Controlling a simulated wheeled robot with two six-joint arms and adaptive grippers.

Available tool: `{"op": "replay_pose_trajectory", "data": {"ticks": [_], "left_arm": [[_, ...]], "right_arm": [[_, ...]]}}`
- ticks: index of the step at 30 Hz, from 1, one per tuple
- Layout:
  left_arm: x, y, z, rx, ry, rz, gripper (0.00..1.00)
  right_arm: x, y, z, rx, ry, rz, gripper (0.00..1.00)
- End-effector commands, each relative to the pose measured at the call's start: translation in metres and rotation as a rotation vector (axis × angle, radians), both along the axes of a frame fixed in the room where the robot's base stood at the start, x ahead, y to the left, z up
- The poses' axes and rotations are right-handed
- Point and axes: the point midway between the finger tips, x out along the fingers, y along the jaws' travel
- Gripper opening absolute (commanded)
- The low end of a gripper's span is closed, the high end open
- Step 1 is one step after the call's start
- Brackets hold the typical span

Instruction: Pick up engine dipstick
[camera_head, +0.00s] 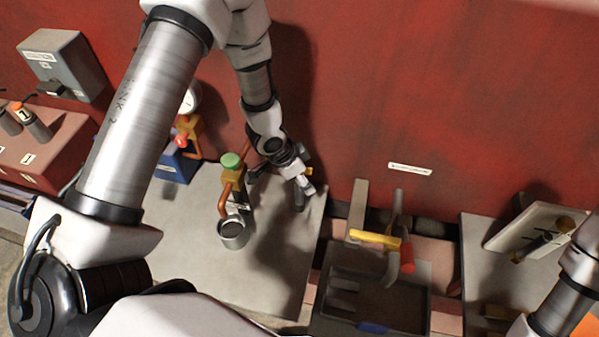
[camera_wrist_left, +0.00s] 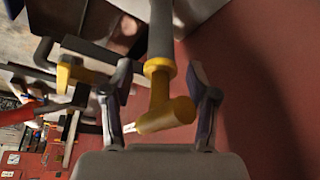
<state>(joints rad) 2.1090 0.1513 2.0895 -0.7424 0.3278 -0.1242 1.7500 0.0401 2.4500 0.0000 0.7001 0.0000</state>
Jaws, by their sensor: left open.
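A yellow T-shaped handle (camera_wrist_left: 166,115) on a grey rod (camera_wrist_left: 160,30), seemingly the engine dipstick, shows in the left wrist view. My left gripper (camera_wrist_left: 160,108) is open, with one finger on each side of the handle in the picture. Gaps show on both sides, and I see no contact. How deep the handle sits between the fingers I cannot tell. In the head view my left gripper (camera_head: 302,190) is near the red wall, above the back right of a grey plate, and mostly hides the handle. My right gripper is not in view.
A green-capped fitting with a metal cup (camera_head: 233,232) stands left of the left gripper. A yellow lever (camera_head: 376,239) and a red handle (camera_head: 407,254) stand to its right, by a dark tray (camera_head: 405,307). The red wall (camera_head: 430,90) is close behind.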

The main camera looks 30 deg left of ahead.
Motion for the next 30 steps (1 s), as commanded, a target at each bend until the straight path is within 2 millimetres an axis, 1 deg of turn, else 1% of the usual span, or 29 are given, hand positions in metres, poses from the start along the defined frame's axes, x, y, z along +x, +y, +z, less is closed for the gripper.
{"op": "replay_pose_trajectory", "data": {"ticks": [1,2,3,5,6,15,20,23,25,28,30], "left_arm": [[0.000,0.000,0.000,0.000,0.000,0.000,0.52],[0.000,0.000,0.000,0.000,0.000,0.000,0.41],[0.000,0.000,0.000,0.000,0.000,0.000,0.27],[0.000,0.000,0.000,0.000,0.000,0.000,0.06],[0.000,0.000,0.000,0.001,0.001,0.000,0.00],[-0.001,0.000,0.000,0.000,0.001,0.000,0.00],[0.000,0.000,0.007,0.000,0.001,0.000,0.00],[0.001,0.000,0.019,0.000,-0.002,-0.001,0.00],[0.000,0.000,0.033,0.001,-0.002,-0.001,0.00],[0.001,0.000,0.055,0.001,-0.004,-0.001,0.00],[0.000,0.000,0.075,0.000,-0.003,-0.001,0.00]], "right_arm": [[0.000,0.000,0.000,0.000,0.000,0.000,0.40],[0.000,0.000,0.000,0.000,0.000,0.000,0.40],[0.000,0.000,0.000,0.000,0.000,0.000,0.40],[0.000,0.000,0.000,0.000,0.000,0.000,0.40],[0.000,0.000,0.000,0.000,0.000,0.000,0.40],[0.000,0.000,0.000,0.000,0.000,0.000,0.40],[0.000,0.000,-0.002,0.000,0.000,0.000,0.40],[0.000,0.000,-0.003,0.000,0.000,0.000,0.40],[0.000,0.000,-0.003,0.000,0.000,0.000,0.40],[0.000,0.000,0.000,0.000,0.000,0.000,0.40],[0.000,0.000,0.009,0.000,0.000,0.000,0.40]]}}
